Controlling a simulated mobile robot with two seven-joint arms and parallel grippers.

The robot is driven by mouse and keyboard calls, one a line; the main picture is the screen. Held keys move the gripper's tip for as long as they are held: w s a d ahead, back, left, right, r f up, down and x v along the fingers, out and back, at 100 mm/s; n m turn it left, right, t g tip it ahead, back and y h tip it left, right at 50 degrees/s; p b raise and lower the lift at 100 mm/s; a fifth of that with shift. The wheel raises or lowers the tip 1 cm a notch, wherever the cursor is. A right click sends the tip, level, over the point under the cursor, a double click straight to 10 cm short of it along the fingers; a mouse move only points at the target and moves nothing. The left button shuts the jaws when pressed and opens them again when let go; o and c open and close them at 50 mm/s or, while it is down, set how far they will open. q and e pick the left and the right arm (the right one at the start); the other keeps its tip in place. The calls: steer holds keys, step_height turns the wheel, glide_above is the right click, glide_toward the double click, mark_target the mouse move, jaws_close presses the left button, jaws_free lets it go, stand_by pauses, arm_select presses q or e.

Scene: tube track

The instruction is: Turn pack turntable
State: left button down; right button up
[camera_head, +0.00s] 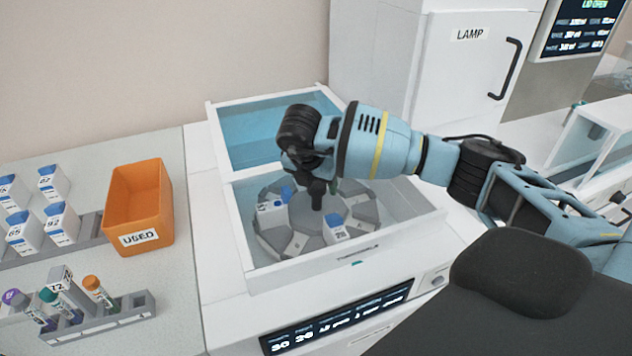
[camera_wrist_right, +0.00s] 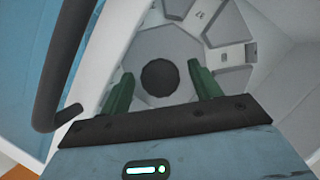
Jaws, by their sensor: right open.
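The pack turntable (camera_head: 299,242) is a grey, many-sided wheel with wedge-shaped places around it. It sits inside an open white bay of the machine. A dark round knob stands at its centre, and it also shows in the right wrist view (camera_wrist_right: 160,77). A white pack with a blue top (camera_head: 335,227) is at the front of the wheel, and another pack (camera_head: 270,211) is at its left. My right gripper (camera_wrist_right: 161,95) points down over the wheel, its two green fingers apart on either side of the knob. I cannot tell whether they touch it. My left gripper is not in view.
A raised clear lid (camera_head: 262,130) stands behind the bay, whose white walls surround the wheel closely. An orange bin marked USED (camera_head: 138,208), several blue-topped packs and a tube rack (camera_head: 100,320) are at the left. A LAMP cabinet (camera_head: 465,75) stands at the back right.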

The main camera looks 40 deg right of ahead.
steer(key=shift+c, duration=0.3)
jaws_close()
stand_by(0.3)
